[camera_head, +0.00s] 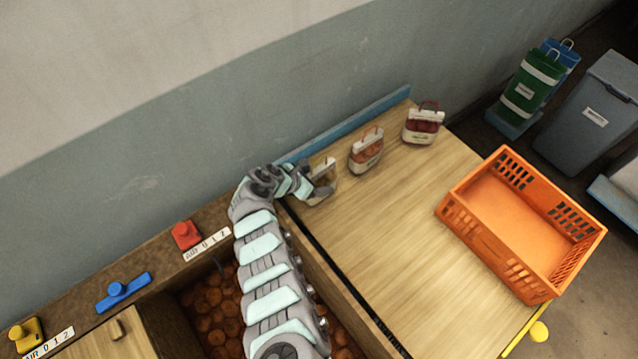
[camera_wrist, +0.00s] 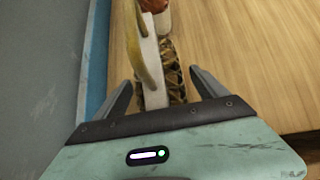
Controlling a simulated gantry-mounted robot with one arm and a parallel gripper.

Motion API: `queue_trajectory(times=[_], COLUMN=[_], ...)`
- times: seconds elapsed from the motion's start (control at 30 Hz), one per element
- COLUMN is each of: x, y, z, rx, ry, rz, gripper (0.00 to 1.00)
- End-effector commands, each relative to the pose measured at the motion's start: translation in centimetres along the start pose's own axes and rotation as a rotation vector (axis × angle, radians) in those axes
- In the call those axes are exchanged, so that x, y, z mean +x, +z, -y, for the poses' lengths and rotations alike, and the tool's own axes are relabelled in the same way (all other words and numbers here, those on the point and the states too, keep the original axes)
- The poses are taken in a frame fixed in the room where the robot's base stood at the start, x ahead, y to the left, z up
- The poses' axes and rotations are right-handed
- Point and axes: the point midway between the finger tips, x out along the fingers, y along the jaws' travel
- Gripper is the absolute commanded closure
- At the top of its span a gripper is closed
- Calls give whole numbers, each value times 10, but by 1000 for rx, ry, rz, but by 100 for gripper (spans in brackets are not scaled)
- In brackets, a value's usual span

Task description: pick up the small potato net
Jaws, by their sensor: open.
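The small potato net (camera_head: 326,168) stands upright at the left end of a row of three small nets on the wooden table. It has a pale header band and brownish mesh contents. My gripper (camera_head: 316,191) is at this net and partly hides it in the head view. In the wrist view my gripper (camera_wrist: 163,80) is open, with one finger on each side of the net. The net's white and yellow band (camera_wrist: 150,62) and dark mesh (camera_wrist: 175,75) show between the fingers. I cannot tell whether either finger touches it.
An orange-filled net (camera_head: 367,153) and a dark red net (camera_head: 422,127) stand further along the table (camera_head: 400,230). A blue rail (camera_head: 350,121) runs along the wall side. An orange crate (camera_head: 490,245) sits at the right. The table's middle is clear.

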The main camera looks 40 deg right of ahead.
Motion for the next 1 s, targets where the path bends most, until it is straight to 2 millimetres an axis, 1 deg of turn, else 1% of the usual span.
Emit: queue_trajectory(times=[0.07, 1.0], x=[0, 0], y=[0, 0], z=[0, 0], rx=[0, 0], ry=[0, 0], rz=[0, 0], gripper=[19, 96])
